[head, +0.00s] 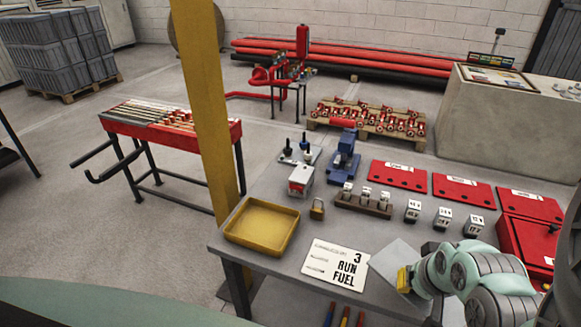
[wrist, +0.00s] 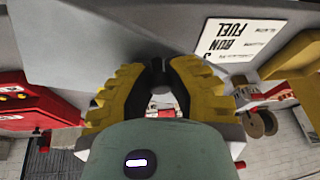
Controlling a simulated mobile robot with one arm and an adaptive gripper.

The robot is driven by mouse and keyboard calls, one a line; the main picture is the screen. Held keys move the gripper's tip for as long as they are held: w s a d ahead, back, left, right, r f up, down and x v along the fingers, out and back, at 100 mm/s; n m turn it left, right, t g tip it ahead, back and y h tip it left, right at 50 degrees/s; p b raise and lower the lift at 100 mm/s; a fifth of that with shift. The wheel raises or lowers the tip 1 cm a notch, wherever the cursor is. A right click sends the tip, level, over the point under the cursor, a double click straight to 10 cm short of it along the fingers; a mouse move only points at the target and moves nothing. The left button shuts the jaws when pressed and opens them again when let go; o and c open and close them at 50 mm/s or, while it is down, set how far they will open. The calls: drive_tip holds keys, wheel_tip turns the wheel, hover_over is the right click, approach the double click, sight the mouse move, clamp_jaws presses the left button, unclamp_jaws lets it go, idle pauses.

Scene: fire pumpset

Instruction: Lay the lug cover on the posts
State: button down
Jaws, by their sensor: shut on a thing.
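My gripper (head: 404,279) is at the front edge of the grey workbench, at the lower right of the head view. Its yellow fingers are shut on a thin, flat, light grey sheet (head: 398,257), which looks like the lug cover. In the wrist view the curved yellow fingers (wrist: 157,64) come together at their tips, with a small dark part between them. The exact grip is hard to make out. Two upright black posts (head: 296,148) stand on a pale plate at the back left of the bench, well away from my gripper. I cannot tell whether these are the cover's posts.
A yellow tray (head: 262,226), a brass padlock (head: 318,209) and a RUN FUEL card (head: 336,264) lie left of my gripper. A blue device (head: 344,157), a rack with white blocks (head: 362,204) and red plates (head: 398,175) occupy the back. A yellow column (head: 211,100) rises at the left.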

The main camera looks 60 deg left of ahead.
drive_tip(key=w+d+r+m+t+h+p, duration=0.25)
drive_tip(key=w+d+r+m+p, duration=0.5)
drive_tip(key=w+d+r, duration=1.15)
drive_tip(key=s+a+r+p, duration=0.1)
drive_tip(key=r+p, duration=1.7)
drive_tip(key=r, duration=0.2)
drive_tip(key=s+a+r+m+p, duration=0.1)
drive_tip(key=s+r+p, duration=0.1)
drive_tip(key=r+p, duration=1.5)
wheel_tip(320, 180, up, 4)
drive_tip(key=shift+s+a+r+p, duration=0.1)
drive_tip(key=shift+s+a+p, duration=0.1)
drive_tip(key=shift+p, duration=0.2)
drive_tip(key=shift+g, duration=0.25)
